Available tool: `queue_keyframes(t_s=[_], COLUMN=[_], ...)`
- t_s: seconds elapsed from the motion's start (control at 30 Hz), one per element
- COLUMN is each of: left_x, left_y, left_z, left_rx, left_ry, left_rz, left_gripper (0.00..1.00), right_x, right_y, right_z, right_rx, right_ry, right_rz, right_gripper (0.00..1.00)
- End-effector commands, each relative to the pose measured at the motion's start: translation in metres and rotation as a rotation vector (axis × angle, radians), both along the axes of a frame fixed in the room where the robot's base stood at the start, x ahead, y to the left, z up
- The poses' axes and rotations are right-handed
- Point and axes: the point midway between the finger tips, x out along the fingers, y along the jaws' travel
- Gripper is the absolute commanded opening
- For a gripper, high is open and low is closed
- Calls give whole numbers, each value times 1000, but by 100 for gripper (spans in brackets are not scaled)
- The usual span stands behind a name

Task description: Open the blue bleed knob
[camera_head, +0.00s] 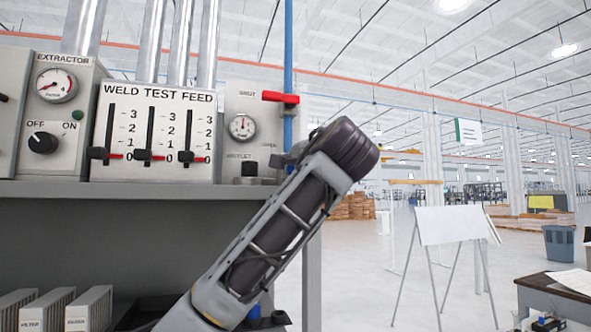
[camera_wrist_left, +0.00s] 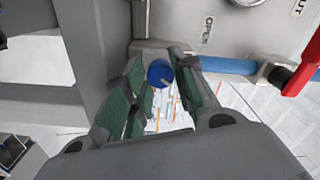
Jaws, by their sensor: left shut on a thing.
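The blue bleed knob (camera_wrist_left: 159,73) shows in the left wrist view as a small round blue cap beside the panel's grey edge. My left gripper (camera_wrist_left: 160,68) has its green-padded fingers on both sides of the knob and is shut on it. In the head view my left arm rises from the bottom to the panel's right end, and its wrist (camera_head: 347,150) hides the knob and most of the gripper. My right gripper is in neither view.
A red lever (camera_head: 281,98) sits on the blue pipe (camera_head: 288,45); it also shows in the wrist view (camera_wrist_left: 304,62). A gauge (camera_head: 242,127) is left of the pipe, with slider controls (camera_head: 150,130) further left. Open floor with a whiteboard (camera_head: 449,226) lies to the right.

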Motion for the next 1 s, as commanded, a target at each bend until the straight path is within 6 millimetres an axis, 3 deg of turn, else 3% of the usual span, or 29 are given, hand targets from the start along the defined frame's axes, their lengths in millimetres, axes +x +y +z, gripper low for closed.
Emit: queue_keyframes(t_s=[0.3,0.77,0.8,0.93,1.0], left_x=[0,0,0,0,0], left_y=[-1,-1,-1,-1,-1], left_z=[-1,-1,-1,-1,-1], left_rx=[101,114,114,113,113], left_ry=[35,39,39,39,39], left_rz=[-1,-1,-1,-1,-1], left_gripper=[3,3,32,48,48], right_x=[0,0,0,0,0], right_y=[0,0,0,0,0], right_z=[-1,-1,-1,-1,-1], right_rx=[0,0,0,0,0], right_ry=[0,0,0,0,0], right_rz=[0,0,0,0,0], right_gripper=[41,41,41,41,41])
